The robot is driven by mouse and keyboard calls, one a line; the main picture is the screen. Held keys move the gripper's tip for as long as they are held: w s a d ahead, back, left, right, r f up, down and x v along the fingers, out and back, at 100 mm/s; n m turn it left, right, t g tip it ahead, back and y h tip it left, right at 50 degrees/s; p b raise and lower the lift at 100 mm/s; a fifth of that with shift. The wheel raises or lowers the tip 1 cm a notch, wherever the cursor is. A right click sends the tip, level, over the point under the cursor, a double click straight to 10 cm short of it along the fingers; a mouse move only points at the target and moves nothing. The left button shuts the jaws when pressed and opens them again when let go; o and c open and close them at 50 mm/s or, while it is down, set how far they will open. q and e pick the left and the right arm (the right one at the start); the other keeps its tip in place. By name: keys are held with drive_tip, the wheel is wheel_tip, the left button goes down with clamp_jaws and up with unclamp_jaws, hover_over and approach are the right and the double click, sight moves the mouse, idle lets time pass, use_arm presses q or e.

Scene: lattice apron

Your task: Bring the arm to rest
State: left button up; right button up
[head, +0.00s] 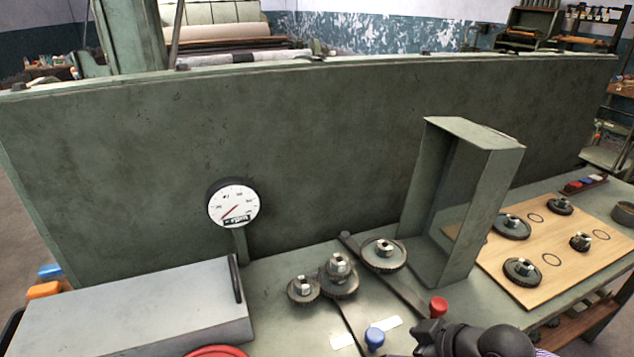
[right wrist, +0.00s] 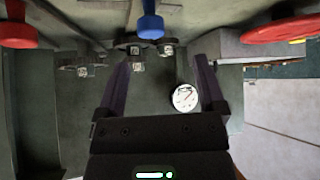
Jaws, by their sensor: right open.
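My right arm (head: 470,341) shows as a dark shape at the bottom edge of the head view, right of the blue knob. In the right wrist view my right gripper (right wrist: 161,64) has its two fingers spread, with nothing between them. Beyond the fingers are a round white gauge (right wrist: 185,97) and several dark gears (right wrist: 137,52). My left gripper is in neither view.
A red knob (head: 438,306) and a blue knob (head: 375,338) stand close to my right arm. Gears on spindles (head: 338,276), an upright green frame (head: 494,205) and a wooden gear board (head: 523,283) lie beyond. A grey box (head: 135,305) is at left.

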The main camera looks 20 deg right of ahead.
drive_tip(key=s+a+f+m+g+h, duration=0.1)
drive_tip(key=s+a+m+g+h, duration=0.1)
drive_tip(key=s+a, duration=0.4)
drive_tip(key=s+a+f+m+g+h, duration=0.15)
drive_tip(key=s+a, duration=0.25)
drive_tip(key=s, duration=0.5)
drive_tip(key=s+f+g, duration=0.2)
drive_tip(key=s+f, duration=0.1)
drive_tip(key=f, duration=1.5)
drive_tip(key=s+d+f+g, duration=0.1)
drive_tip(key=s+d+f, duration=0.2)
drive_tip(key=s+f, duration=0.7)
drive_tip(key=s, duration=0.3)
drive_tip(key=shift+s+f+h, duration=0.15)
drive_tip(key=shift+h, duration=0.2)
drive_tip(key=shift+d+n+g, duration=0.15)
drive_tip(key=shift+n+g, duration=0.1)
